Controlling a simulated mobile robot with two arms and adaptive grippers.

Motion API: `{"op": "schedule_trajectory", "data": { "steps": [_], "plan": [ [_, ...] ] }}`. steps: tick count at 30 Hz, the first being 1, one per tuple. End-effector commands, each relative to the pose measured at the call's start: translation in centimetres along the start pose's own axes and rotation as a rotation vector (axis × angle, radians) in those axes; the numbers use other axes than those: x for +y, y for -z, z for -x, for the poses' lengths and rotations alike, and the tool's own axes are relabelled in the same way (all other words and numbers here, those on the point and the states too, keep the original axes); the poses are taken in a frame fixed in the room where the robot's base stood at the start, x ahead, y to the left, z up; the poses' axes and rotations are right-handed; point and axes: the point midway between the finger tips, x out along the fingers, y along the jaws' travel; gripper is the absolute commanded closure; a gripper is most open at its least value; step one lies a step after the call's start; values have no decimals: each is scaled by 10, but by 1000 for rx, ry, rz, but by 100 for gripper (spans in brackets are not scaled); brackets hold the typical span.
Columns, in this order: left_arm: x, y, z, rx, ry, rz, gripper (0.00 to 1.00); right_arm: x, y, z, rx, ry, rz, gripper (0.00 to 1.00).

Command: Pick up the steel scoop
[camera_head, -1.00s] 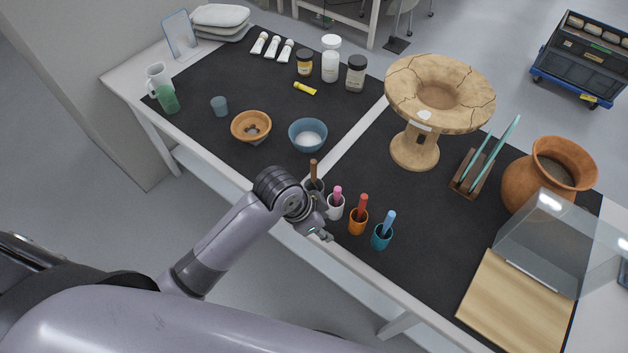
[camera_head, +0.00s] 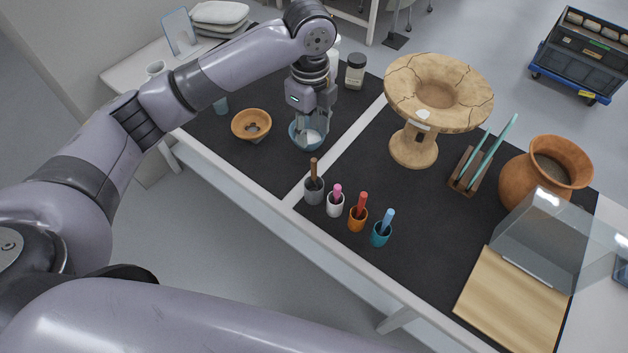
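I cannot make out a steel scoop for certain. Several handled tools stand upright in small cups at the table's front edge: a brown handle (camera_head: 314,167) in a grey cup, then pink, red and blue handles. My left gripper (camera_head: 312,133) points down at the blue bowl (camera_head: 294,136), its fingertips over or inside the rim. The bowl holds something white. The fingers overlap the bowl's pale inside, so whether they are open or hold something is unclear. My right gripper is out of view.
A small orange bowl (camera_head: 251,124) stands left of the blue bowl. A cracked clay stand (camera_head: 437,90), a rack with green strips (camera_head: 467,175), a clay jar (camera_head: 540,175) and a clear case (camera_head: 545,235) fill the right side. A jar (camera_head: 355,72) stands behind the gripper.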

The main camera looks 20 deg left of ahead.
Motion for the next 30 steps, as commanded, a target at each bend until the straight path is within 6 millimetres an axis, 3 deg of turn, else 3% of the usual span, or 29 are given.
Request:
{"op": "schedule_trajectory", "data": {
  "steps": [5,15,23,30],
  "plan": [
    [2,0,-26,0,-8,-1,64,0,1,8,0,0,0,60],
    [1,0,-97,0,-5,0,64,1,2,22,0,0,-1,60],
    [0,0,-120,0,-2,-1,64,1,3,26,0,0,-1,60],
    [-6,4,-148,0,-4,0,64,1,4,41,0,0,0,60]
  ]
}}
